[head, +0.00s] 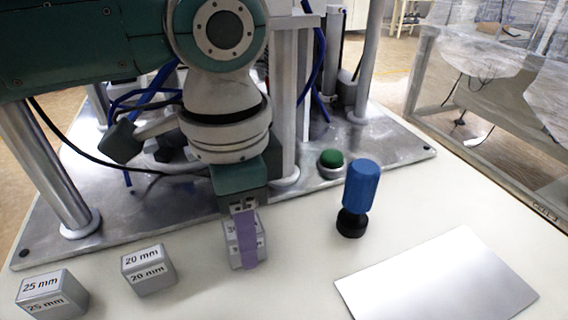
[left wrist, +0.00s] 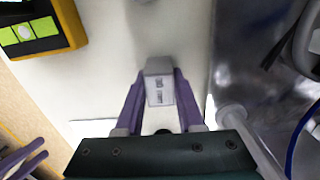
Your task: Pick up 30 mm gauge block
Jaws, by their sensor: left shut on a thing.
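The 30 mm gauge block (head: 231,252) is a small grey block standing near the edge of the metal base plate, its label partly covered by a purple finger. My left gripper (head: 246,250) points down and is shut on it. In the left wrist view the block (left wrist: 158,68) sits between the two purple fingers of the left gripper (left wrist: 160,88). I cannot tell whether the block still touches the table. My right gripper (left wrist: 28,158) shows only in the left wrist view, at the lower left, its purple fingers apart and empty.
The 20 mm block (head: 149,271) and 25 mm block (head: 52,296) stand to the left. A blue-handled tool (head: 361,187) stands right, near a green button (head: 331,158). A shiny sheet (head: 437,281) lies front right. A yellow device (left wrist: 63,27) shows in the left wrist view.

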